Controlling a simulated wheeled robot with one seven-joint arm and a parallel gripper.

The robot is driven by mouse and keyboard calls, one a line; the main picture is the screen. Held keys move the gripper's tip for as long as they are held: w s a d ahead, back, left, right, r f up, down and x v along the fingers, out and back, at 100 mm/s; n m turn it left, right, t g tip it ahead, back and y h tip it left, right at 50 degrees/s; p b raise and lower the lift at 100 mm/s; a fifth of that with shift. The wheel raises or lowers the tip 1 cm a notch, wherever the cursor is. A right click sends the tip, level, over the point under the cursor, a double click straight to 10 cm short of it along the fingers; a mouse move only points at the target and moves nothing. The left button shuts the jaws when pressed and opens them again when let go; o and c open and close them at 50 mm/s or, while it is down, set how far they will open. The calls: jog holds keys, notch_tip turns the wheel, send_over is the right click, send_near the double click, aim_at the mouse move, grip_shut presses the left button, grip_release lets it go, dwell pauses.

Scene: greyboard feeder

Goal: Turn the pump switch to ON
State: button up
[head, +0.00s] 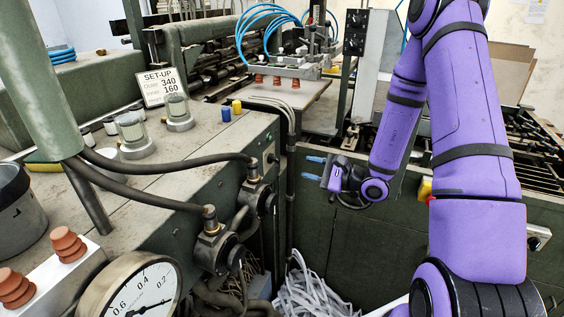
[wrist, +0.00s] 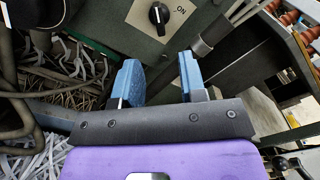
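The pump switch (wrist: 159,17) is a black rotary knob with a white mark, on a pale plate at the top of the wrist view. The letters ON stand at its upper right; the rest of the plate is cut off. The white mark runs roughly up the picture, and I cannot tell which label it meets. My gripper (wrist: 160,80) has two blue fingers spread apart with nothing between them. The knob lies beyond the fingertips, clear of them. In the head view, my gripper (head: 313,169) points left toward the green cabinet's side, where the switch (head: 271,158) shows small.
Pump fittings with black hoses (head: 215,245) stick out from the cabinet, left of the switch. A grey post (head: 291,185) stands near its right. Shredded paper (head: 310,292) lies below. A gauge (head: 135,290) is at the front left. Open space lies between gripper and cabinet.

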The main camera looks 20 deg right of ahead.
aim_at(278, 160)
jog(key=x, duration=0.9)
grip_shut()
